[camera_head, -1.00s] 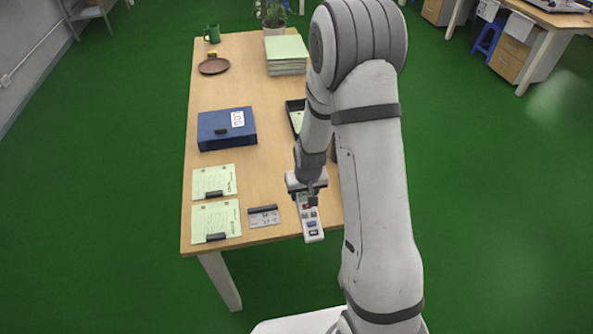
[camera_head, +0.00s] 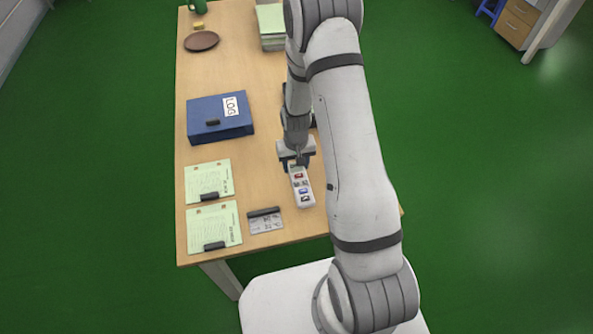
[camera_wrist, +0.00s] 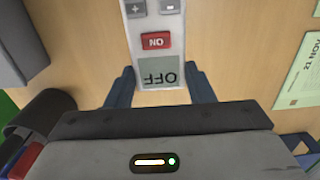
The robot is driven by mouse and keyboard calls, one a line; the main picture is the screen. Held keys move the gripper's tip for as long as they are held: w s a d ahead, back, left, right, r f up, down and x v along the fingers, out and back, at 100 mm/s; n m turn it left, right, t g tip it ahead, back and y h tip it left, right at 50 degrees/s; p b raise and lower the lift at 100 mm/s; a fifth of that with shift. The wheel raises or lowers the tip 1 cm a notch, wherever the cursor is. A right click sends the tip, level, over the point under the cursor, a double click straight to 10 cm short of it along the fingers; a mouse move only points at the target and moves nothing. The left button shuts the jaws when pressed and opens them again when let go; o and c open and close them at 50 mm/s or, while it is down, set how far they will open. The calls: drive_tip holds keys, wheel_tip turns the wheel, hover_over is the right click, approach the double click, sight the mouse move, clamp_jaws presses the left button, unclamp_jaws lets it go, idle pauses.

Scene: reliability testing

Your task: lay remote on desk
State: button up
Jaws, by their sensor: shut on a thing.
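The remote (camera_head: 302,188) is white with red and blue buttons and lies along the line of my gripper in the head view, over the right front part of the desk (camera_head: 252,185). In the wrist view the remote (camera_wrist: 156,45) shows a red ON button and a grey display reading OFF, upside down. My gripper (camera_head: 296,162) is shut on its near end, with one dark finger on each side (camera_wrist: 160,88). The desk's wood shows beneath it. I cannot tell whether the remote touches the desk.
A blue LOG box (camera_head: 220,118) stands left of my arm. A brown plate (camera_head: 201,41) and a paper stack (camera_head: 270,25) are at the back.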

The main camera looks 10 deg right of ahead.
drive_tip(key=shift+s+f+p, duration=0.1)
drive_tip(key=shift+f+p, duration=0.35)
drive_tip(key=shift+f, duration=1.7)
drive_tip(key=o, duration=1.3)
drive_tip(key=shift+a, duration=0.1)
drive_tip(key=shift+o, duration=0.2)
wheel_tip(320, 180, up, 12)
drive_tip(key=shift+f+b, duration=0.15)
drive_tip(key=shift+b, duration=0.9)
wheel_tip(320, 180, up, 9)
hover_over(297, 172)
drive_tip(key=s+r+t, duration=0.2)
drive_tip(key=s+r, duration=0.4)
drive_tip(key=r, duration=0.4)
drive_tip(key=s+r+t, duration=0.1)
drive_tip(key=s+r, duration=0.7)
drive_tip(key=s, duration=0.6)
drive_tip(key=shift+d+r+t, duration=0.2)
drive_tip(key=shift+d+t, duration=0.05)
drive_tip(key=shift+t, duration=0.05)
